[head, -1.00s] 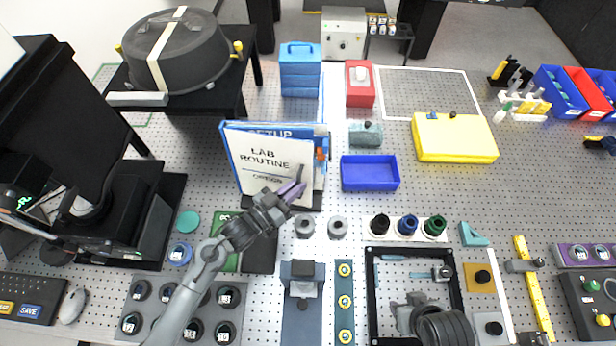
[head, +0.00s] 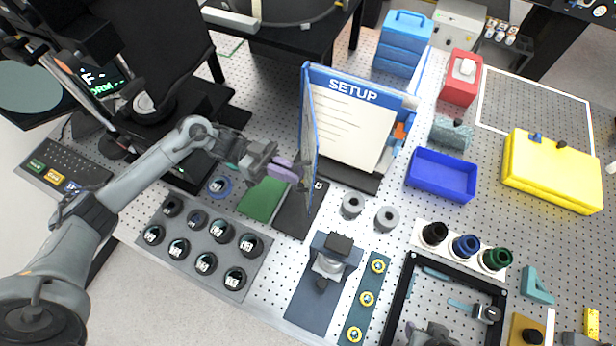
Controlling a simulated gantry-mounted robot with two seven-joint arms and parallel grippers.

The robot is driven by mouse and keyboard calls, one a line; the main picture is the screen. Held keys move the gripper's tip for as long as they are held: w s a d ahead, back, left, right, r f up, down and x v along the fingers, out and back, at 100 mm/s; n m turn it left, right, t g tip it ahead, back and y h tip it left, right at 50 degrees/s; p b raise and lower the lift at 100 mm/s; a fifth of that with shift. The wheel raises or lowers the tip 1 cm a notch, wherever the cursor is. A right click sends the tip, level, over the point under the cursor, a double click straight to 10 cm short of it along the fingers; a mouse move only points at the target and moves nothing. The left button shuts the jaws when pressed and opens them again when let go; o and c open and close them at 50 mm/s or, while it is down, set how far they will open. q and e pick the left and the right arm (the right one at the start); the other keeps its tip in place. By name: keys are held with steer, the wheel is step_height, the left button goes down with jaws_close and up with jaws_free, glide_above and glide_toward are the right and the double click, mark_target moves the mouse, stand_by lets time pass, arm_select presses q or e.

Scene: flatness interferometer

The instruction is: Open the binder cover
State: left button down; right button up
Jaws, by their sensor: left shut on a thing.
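The binder stands upright on a black base, and its cover (head: 309,140) is swung out toward me, seen nearly edge-on. Inside, a white page (head: 345,122) shows under a blue "SETUP" heading. My left gripper (head: 296,174) reaches in from the left, with its purple fingers shut at the cover's lower free edge. The exact grip on the edge is partly hidden by the cover.
Two grey cylinders (head: 369,212) stand before the binder. A blue tray (head: 442,175) is to its right and a blue toolbox (head: 403,42) behind it. A dark rack with several round parts (head: 200,245) lies below my left arm. A green mat (head: 264,198) lies beneath the gripper.

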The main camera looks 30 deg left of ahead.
arm_select(q)
steer(key=shift+s+a+b, duration=0.15)
steer(key=shift+a+b, duration=0.15)
steer(key=shift+a, duration=0.3)
steer(key=shift+s+a+b, duration=0.15)
steer(key=shift+a+b, duration=0.15)
steer(key=shift+a, duration=0.3)
steer(key=shift+f, duration=0.1)
steer(key=c, duration=1.2)
jaws_free()
steer(key=shift+w, duration=0.1)
steer(key=shift+o, duration=0.2)
steer(key=shift+r, duration=0.2)
steer(key=s+d+r, duration=0.1)
steer(key=d+r, duration=0.9)
steer(key=d, duration=0.1)
steer(key=shift+d+r+p, duration=0.35)
steer(key=shift+r+p, duration=0.05)
steer(key=shift+s, duration=0.1)
